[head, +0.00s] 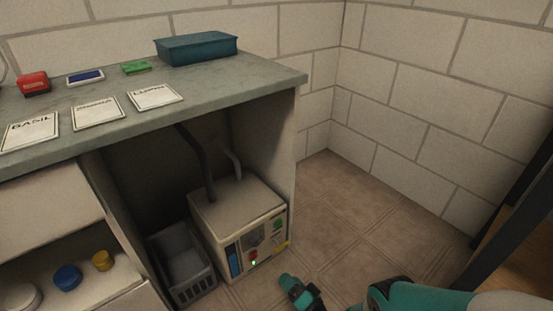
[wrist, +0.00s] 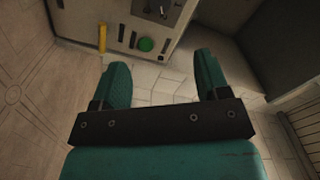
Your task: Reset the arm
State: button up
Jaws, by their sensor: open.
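My gripper (wrist: 159,80) is open and empty in the wrist view, its two teal fingers apart with only floor between their tips. In the head view part of my gripper (head: 298,292) shows low over the tiled floor, in front of a beige machine (head: 237,215). My teal arm reaches in from the lower right. In the wrist view the machine (wrist: 125,33) stands just beyond the fingers, with a green round button (wrist: 146,44) and a yellow strip (wrist: 102,38). I cannot see the gripper touching anything.
A counter (head: 210,91) holds a teal box (head: 197,48), a red item (head: 34,84) and labelled cards (head: 97,112). Below it, a grey crate (head: 181,267) stands left of the machine. An open drawer (head: 95,293) holds lids. A block wall is at right; floor between is clear.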

jog(key=w+a+r+n+g+y, duration=0.25)
jog(key=w+a+r+n, duration=0.2)
jog(key=w+r, duration=0.35)
jog(key=w+a+r+n+g, duration=0.3)
jog(key=r+g, duration=0.1)
jog(key=r, duration=0.9)
jog(key=w+a+r+n+g, duration=0.2)
jog(key=a+r+n+g, duration=0.15)
jog(key=r, duration=0.85)
jog(key=s+d+r+n+g+h, duration=0.1)
jog(key=s+d+r+g+h, duration=0.15)
jog(key=s+r, duration=0.45)
jog(key=s+d+r+n+g+h, duration=0.1)
jog(key=s+d+r, duration=0.2)
jog(key=s+r, duration=0.5)
jog(key=s+d+r+g+h, duration=0.1)
jog(key=s+d+r+h, duration=0.15)
jog(key=s+d, duration=0.5)
jog(key=s+d+r+g+h, duration=0.15)
jog(key=s+d+r, duration=0.3)
jog(key=s, duration=0.65)
notch_tip(320, 180, up, 32)
jog(key=s+t+p, duration=0.1)
jog(key=p, duration=3.2)
jog(key=shift+d+r+m+h, duration=0.2)
jog(key=shift+d+m+h, duration=0.2)
jog(key=shift+d, duration=0.05)
